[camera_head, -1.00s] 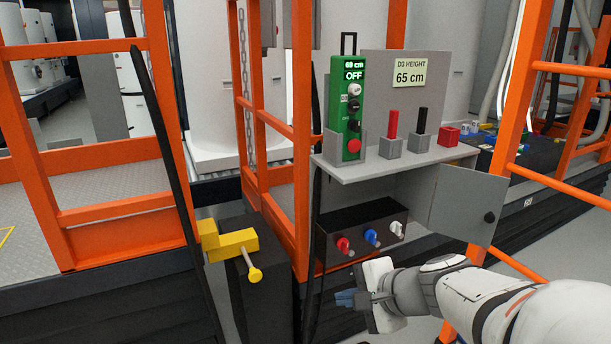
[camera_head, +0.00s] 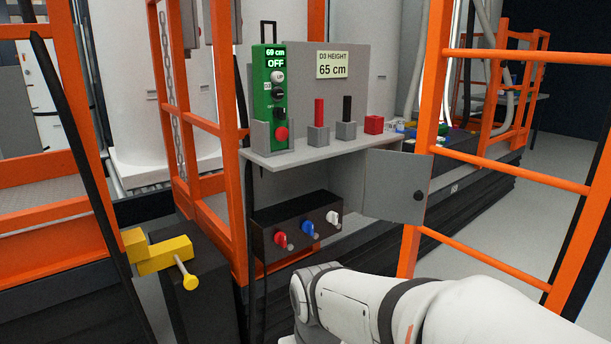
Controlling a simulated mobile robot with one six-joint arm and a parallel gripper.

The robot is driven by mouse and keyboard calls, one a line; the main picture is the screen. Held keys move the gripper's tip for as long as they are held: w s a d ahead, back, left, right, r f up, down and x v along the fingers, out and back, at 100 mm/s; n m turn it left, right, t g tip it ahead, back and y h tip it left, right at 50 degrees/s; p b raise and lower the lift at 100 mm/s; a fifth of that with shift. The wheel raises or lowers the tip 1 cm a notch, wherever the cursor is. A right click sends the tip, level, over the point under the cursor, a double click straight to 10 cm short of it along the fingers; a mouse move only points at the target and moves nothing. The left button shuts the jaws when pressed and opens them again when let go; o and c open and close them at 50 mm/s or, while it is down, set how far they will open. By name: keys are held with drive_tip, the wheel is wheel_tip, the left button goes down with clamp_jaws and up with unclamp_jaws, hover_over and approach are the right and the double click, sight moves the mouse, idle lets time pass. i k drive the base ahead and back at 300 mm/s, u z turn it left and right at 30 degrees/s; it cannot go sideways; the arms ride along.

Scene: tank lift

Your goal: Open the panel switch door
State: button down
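The panel switch door (camera_head: 396,186) is a grey plate with a dark round knob (camera_head: 418,195). It stands swung out to the right of the grey cabinet (camera_head: 328,180), below its shelf. Inside, a black switch box (camera_head: 262,224) carries red (camera_head: 280,239), blue (camera_head: 307,229) and white (camera_head: 333,218) rotary switches in plain view. My white arm reaches in from the lower right, below the door and the box. My gripper is out of the picture, past the lower edge. Nothing of mine is seen touching the door.
On the shelf (camera_head: 330,146) stand a green control box (camera_head: 268,95) reading 69 cm and OFF, red and black sticks in grey holders, and a red block (camera_head: 373,124). Orange rails (camera_head: 515,174) flank the cabinet. A yellow latch (camera_head: 160,254) is at the lower left.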

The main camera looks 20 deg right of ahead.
sight(396, 182)
drive_tip(key=k, duration=1.05)
drive_tip(key=z, duration=0.55)
drive_tip(key=i, duration=1.45)
drive_tip(key=z, duration=0.15)
